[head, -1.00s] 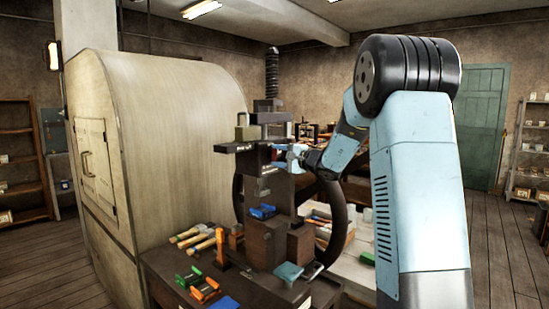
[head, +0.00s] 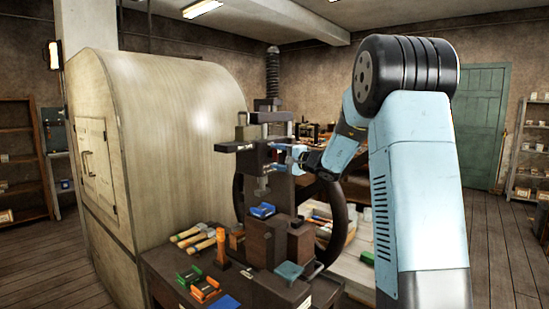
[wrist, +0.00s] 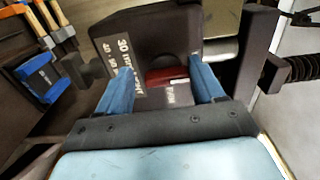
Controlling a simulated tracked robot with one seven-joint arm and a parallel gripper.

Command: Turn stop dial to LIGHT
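The press (head: 268,130) stands on the bench, with my gripper (head: 285,148) at the right side of its dark head. In the wrist view my gripper (wrist: 163,75) has its two blue fingers apart. A dark red piece (wrist: 167,75), perhaps part of the stop dial, lies between them against the dark press body. A gap shows to its left; whether the right finger touches it I cannot tell. A grey plate with white lettering (wrist: 118,62) is partly behind the left finger. A small label that seems to read FIRM (wrist: 179,95) lies below the red piece. I cannot make out LIGHT.
A large dark handwheel (head: 338,225) stands right of the press. A blue block (head: 263,210) sits under the ram. Wooden-handled tools (head: 195,237), an orange upright piece (head: 222,250) and green and orange holders (head: 205,289) lie on the bench. A big rounded cabinet (head: 170,130) stands left.

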